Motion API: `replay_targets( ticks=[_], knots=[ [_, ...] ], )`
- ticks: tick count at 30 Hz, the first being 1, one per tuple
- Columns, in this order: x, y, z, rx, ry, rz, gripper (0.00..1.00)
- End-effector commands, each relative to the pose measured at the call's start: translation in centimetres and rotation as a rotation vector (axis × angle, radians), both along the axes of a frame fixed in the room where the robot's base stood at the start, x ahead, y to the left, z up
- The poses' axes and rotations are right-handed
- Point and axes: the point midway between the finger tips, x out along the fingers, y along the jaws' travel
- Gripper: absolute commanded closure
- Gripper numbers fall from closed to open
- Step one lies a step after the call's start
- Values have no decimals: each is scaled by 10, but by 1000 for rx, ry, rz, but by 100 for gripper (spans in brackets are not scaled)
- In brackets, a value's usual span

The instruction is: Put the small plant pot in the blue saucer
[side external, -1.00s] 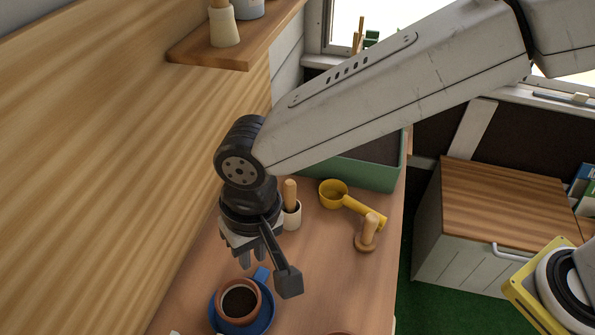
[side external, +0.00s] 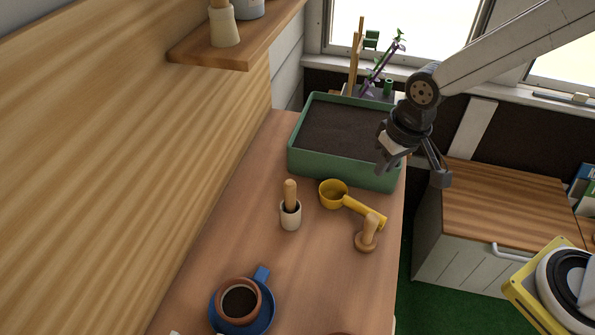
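The small terracotta plant pot (side external: 258,293), filled with dark soil, stands upright inside the blue saucer (side external: 267,318) at the bottom of the side external view. The saucer has a blue tab (side external: 262,274) pointing up and right. My gripper (side external: 408,172) is at the upper right, well away from the pot and saucer, by the right end of the green planter. It points down with nothing visible in it.
A green planter box (side external: 340,166) of soil stands at the far end of the wooden bench (side external: 215,250). A cup with a wooden tool (side external: 291,213), a yellow scoop (side external: 334,194) and a wooden tamper (side external: 366,237) stand mid-bench. A shelf (side external: 200,50) overhangs the upper left.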

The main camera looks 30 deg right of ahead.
Motion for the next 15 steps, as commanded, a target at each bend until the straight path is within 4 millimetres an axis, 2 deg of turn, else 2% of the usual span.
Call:
replay_targets(
  ticks=[1, 6, 10, 15],
  knots=[
    [-7, -23, -2, -8, -11, -17, 81],
    [-32, -75, -8, -36, -41, -34, 81],
    [-47, -98, -12, -53, -57, -40, 81],
    [-57, -110, -15, -62, -64, -40, 81]
  ],
)
